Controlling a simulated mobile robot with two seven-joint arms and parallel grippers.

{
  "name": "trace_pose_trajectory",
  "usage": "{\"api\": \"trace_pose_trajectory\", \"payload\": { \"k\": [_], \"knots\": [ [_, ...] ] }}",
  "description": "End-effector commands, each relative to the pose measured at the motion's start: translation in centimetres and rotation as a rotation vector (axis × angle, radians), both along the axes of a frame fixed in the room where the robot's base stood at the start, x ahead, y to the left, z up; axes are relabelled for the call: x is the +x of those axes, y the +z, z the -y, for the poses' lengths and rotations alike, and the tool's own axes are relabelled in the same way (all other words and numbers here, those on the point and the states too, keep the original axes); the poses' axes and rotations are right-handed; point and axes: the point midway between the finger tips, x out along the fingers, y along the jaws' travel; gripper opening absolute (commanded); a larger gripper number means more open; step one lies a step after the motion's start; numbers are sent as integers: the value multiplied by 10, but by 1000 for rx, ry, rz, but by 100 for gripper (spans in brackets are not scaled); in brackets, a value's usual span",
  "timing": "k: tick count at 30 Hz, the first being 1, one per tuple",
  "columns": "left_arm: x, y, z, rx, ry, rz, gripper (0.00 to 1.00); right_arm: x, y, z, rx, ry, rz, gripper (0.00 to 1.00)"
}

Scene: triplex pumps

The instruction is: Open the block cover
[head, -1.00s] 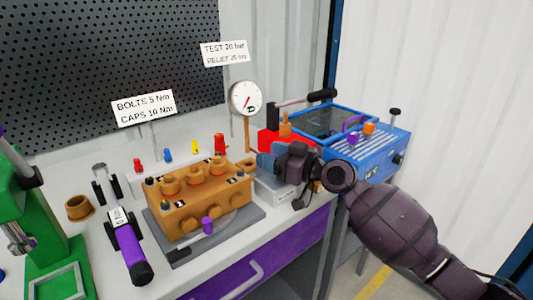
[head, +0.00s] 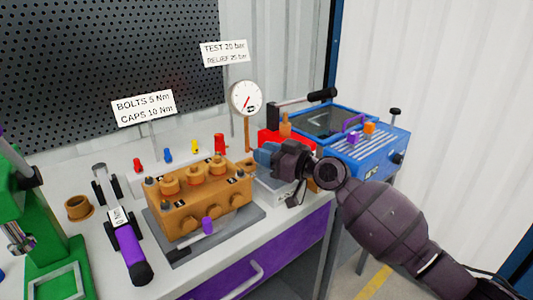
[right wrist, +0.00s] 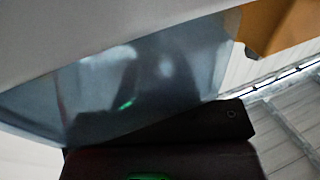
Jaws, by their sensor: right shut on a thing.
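The brass-coloured pump block (head: 200,208) sits on a grey base plate on the bench, with several round caps and bolts on top. My right gripper (head: 262,156) is at the block's right end, shut. Blue-grey surfaces show at its fingertips in the head view. In the right wrist view a shiny blue-grey panel (right wrist: 150,85) fills the middle, and an orange-brown part (right wrist: 282,25) shows at the upper right. The held part, which I take to be the block cover, is mostly hidden by the gripper. My left gripper is not clearly in view.
A purple-handled tool (head: 130,245) lies left of the block, near a brown ring (head: 78,207). A green press (head: 45,240) stands at far left. A gauge (head: 245,98) stands behind the block. A blue machine (head: 375,155) is at right.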

Motion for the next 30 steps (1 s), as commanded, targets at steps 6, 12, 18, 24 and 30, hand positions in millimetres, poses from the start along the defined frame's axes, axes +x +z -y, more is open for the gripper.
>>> {"api": "trace_pose_trajectory", "payload": {
  "k": [6, 12, 18, 24, 30],
  "knots": [
    [-7, -6, -1, 2, 3, -19, 43, 1, -1, 2, 21, 0, -17, 0],
    [-15, -18, -2, 3, 4, -47, 43, 6, 1, 7, 98, 1, -77, 0],
    [-10, -19, 0, 16, -14, -34, 43, 13, 7, 17, 220, 0, -164, 0],
    [1, -16, 3, 27, -35, -4, 43, 21, 13, 28, 338, -1, -250, 0],
    [4, -15, 4, 38, -48, 3, 43, 27, 17, 36, 429, -1, -316, 0]
  ]
}}
